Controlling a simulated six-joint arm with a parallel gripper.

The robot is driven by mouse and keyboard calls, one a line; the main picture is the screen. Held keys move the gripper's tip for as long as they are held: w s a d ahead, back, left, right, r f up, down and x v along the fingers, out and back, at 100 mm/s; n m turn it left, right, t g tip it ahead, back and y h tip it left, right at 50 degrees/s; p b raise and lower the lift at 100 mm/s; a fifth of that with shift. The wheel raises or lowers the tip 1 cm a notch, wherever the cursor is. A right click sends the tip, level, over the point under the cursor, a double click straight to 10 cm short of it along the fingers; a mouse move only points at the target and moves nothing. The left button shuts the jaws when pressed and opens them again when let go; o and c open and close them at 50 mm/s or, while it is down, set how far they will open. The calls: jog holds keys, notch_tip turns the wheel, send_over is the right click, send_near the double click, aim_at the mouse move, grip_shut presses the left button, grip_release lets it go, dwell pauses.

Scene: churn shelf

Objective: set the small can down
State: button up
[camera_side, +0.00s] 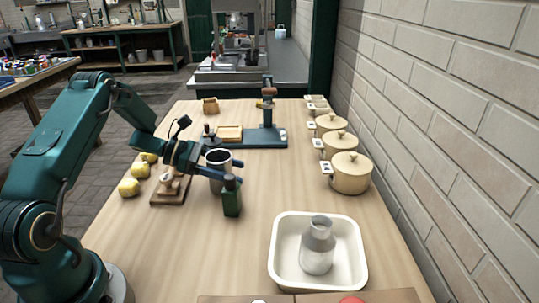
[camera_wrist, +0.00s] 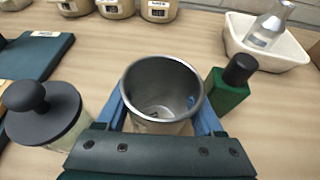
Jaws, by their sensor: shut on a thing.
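The small can (camera_wrist: 165,115) is an open-topped, empty steel vessel between my gripper's blue fingers (camera_wrist: 162,110) in the wrist view. My gripper (camera_side: 222,173) is shut on it. In the side view the can (camera_side: 218,183) stands upright in the grip over the middle of the table, partly hidden by my fingers. I cannot tell whether its base touches the wood. A green bottle with a black cap (camera_wrist: 229,88) stands close beside it, on the right in the wrist view and in front in the side view (camera_side: 232,203).
A black-knobbed jar (camera_wrist: 45,112) stands close on the can's other side. A blue-green stand (camera_side: 268,137) is behind. Cream pots (camera_side: 350,178) line the wall side. A white tray (camera_side: 280,255) holds a metal churn (camera_side: 317,248). Bare wood lies between bottle and pots.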

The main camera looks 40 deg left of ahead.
jog(key=o, duration=1.4)
jog(key=shift+o, duration=0.2)
jog(key=shift+r, duration=0.2)
jog(key=v, duration=1.2)
